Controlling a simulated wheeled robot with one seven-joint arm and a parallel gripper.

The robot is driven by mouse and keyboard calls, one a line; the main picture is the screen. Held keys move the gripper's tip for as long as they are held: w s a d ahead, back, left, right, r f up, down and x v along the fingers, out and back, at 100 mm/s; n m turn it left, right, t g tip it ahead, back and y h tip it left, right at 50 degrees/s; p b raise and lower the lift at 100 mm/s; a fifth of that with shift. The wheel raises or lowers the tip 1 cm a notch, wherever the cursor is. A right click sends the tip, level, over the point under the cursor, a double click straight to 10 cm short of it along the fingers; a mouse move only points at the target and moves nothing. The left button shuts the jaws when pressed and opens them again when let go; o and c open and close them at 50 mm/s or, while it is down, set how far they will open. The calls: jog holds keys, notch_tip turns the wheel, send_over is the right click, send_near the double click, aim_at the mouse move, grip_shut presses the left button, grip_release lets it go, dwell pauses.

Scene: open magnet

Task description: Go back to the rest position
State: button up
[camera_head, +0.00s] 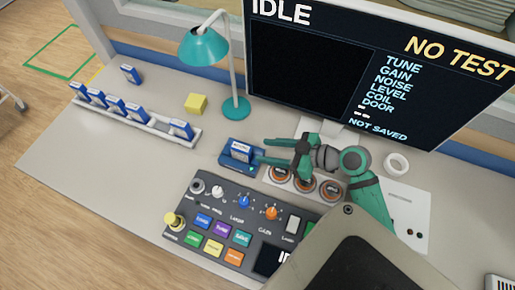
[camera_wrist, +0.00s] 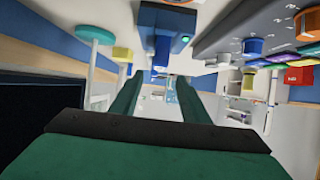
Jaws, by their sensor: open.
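My gripper (camera_head: 265,150) is open, with its two green fingers pointing left over the desk. Its tips are close to the right side of a blue holder (camera_head: 228,161) with a blue-and-white cartridge (camera_head: 241,148) in it. I cannot tell whether the tips touch it. In the wrist view my gripper (camera_wrist: 159,82) shows spread fingers with nothing held between them. The blue holder (camera_wrist: 178,20) appears there near the top edge, in an upside-down picture.
A control panel (camera_head: 235,215) with knobs and coloured buttons lies in front. The monitor (camera_head: 310,60) reads IDLE and stands behind. A teal lamp (camera_head: 205,47), yellow block (camera_head: 196,103) and white rack (camera_head: 150,127) of several cartridges are left. Orange-ringed round parts (camera_head: 303,185) lie under my arm.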

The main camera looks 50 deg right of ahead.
jog(key=shift+s+d+r, duration=0.15)
jog(key=shift+s+r, duration=0.1)
jog(key=shift+s, duration=0.2)
jog(key=shift+f, duration=0.1)
jog(key=a+f+m+h, duration=0.1)
jog(key=h, duration=0.1)
jog(key=w+a+f+m+t+h, duration=0.1)
jog(key=h, duration=0.1)
jog(key=f+m+t+h, duration=0.1)
jog(key=f+h, duration=0.1)
jog(key=shift+w+a, duration=0.35)
jog(key=shift+a, duration=0.05)
jog(key=s+a+r+m+t+h, duration=0.1)
jog(key=s+a+r+t, duration=0.2)
jog(key=a, duration=0.4)
jog(key=s+a+r+m+t+h, duration=0.1)
jog(key=a+r+t, duration=0.1)
jog(key=a+r, duration=0.4)
jog(key=s+a+f+g+y, duration=0.1)
jog(key=s+a+f, duration=0.1)
jog(key=a, duration=0.3)
jog(key=s+a+f+g+y, duration=0.1)
jog(key=s+a+f, duration=0.2)
jog(key=s+a, duration=0.1)
jog(key=s+a+f+g+y, duration=0.1)
jog(key=s+a+f, duration=0.2)
jog(key=a, duration=0.4)
jog(key=shift+s+a+f+n, duration=0.1)
jog(key=shift+s+f+n, duration=0.2)
jog(key=shift+s, duration=0.2)
